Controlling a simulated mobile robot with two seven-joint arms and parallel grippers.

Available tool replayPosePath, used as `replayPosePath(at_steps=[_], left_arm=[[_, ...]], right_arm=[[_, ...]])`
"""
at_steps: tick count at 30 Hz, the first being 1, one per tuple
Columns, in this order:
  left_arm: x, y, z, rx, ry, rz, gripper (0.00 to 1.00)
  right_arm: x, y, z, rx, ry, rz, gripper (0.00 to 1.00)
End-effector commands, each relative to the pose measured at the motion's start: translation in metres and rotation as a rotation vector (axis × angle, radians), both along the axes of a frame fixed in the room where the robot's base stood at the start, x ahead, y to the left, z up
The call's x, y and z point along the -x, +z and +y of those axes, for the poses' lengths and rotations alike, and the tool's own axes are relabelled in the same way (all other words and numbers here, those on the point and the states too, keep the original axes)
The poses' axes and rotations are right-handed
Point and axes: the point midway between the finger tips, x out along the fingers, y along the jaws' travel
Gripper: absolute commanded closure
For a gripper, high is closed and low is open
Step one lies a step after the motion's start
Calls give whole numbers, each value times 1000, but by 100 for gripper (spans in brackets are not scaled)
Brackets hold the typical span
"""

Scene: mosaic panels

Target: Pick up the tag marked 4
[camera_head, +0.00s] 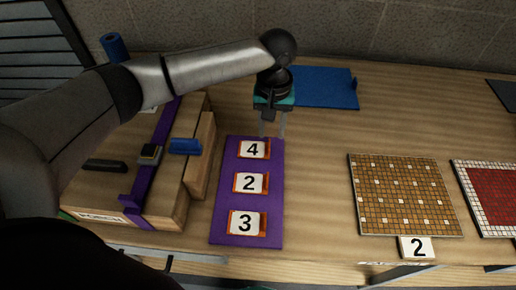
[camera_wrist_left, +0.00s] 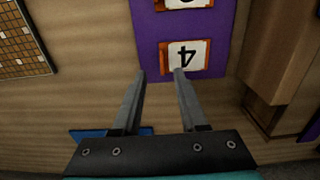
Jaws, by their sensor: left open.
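The tag marked 4 (camera_head: 253,150) is a white card with an orange edge. It lies at the far end of a purple mat (camera_head: 232,190), above the tag marked 2 (camera_head: 250,183) and the tag marked 3 (camera_head: 246,223). My left gripper (camera_head: 272,132) is open and empty, pointing down near the far edge of the mat, just beyond the tag marked 4. In the left wrist view the tag marked 4 (camera_wrist_left: 187,57) appears upside down, ahead of the left fingertips (camera_wrist_left: 160,74). My right gripper is not in view.
A wooden box (camera_head: 165,205) with a purple strap stands left of the mat. A blue mat (camera_head: 325,88) lies behind. A brown mosaic panel (camera_head: 402,195) with a tag marked 2 (camera_head: 417,248) and a red panel (camera_head: 495,190) lie right. Bare table separates them from the purple mat.

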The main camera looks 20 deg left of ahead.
Motion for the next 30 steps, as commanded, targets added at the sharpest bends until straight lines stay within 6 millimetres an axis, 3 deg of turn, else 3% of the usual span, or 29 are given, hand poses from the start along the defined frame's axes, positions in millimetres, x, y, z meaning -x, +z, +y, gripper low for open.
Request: replayPosePath(at_steps=[9,18,30], left_arm=[[0,-45,3,-1,-1,2,57],[0,-49,3,-1,-1,1,57],[0,-49,3,-1,0,1,100]], right_arm=[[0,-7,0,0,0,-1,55],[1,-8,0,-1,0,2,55],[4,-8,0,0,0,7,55]])
